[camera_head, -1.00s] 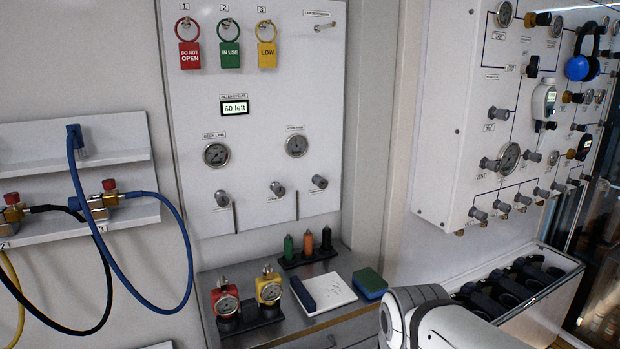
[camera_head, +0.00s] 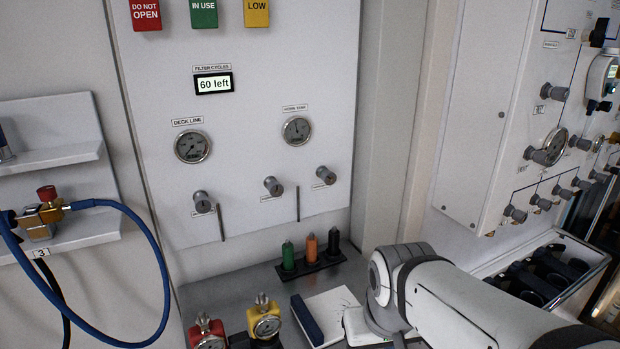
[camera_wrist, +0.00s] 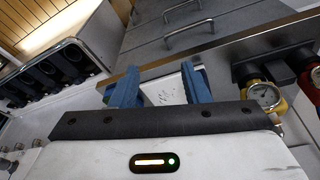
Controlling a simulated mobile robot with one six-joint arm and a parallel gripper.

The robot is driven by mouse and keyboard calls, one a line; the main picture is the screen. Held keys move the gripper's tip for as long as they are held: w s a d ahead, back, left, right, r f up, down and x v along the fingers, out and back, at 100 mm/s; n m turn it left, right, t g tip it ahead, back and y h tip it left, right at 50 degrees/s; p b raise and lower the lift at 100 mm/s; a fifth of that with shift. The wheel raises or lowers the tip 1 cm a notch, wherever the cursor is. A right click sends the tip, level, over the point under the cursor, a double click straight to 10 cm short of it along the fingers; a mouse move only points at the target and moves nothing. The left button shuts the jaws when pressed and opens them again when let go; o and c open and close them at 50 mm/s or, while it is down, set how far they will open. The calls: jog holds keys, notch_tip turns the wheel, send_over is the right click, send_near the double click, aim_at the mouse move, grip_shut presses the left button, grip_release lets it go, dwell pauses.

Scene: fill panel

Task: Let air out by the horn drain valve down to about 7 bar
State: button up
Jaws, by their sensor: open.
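The white wall panel fills the middle of the head view. It has a round "DECK LINE" gauge (camera_head: 193,147) and a second round gauge (camera_head: 297,130), its label hard to read. Below are three grey knobs: a left knob (camera_head: 203,202), a middle knob (camera_head: 273,186) and a right knob (camera_head: 325,176). Their labels are too small to read, so I cannot tell which is the horn drain valve. In the wrist view my gripper (camera_wrist: 160,87) is open and empty, its blue fingers apart above the bench. My arm is at lower right in the head view, clear of the knobs.
The bench holds red (camera_head: 207,332) and yellow (camera_head: 264,318) gauge units, several small bottles in a black rack (camera_head: 312,262) and a white pad (camera_head: 328,312). A blue hose (camera_head: 150,240) hangs at left. Another valve panel (camera_head: 490,120) stands at right. Space before the knobs is clear.

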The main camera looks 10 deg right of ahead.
jog(key=shift+o, duration=0.9)
jog(key=w+d+r+t+p, duration=0.1)
jog(key=w+d+r+t, duration=0.1)
jog(key=w, duration=0.7)
jog(key=w+d+r+t+h+p, duration=0.1)
jog(key=w+t, duration=0.4)
jog(key=w, duration=0.5)
jog(key=shift+d+r+p, duration=0.65)
jog(key=shift+d+r, duration=0.3)
jog(key=n+t+y+p, duration=0.3)
jog(key=n+t+y, duration=0.1)
jog(key=t+y, duration=0.35)
send_near(331, 178)
jog(key=w, duration=0.2)
jog(key=shift+h, duration=0.35)
jog(key=p+x, duration=0.1)
jog(key=x, duration=0.2)
jog(key=a+p+x, duration=0.1)
jog(key=x, duration=0.3)
jog(key=shift+w+a+r, duration=0.1)
jog(key=shift+c, duration=0.3)
jog(key=c, duration=0.9)
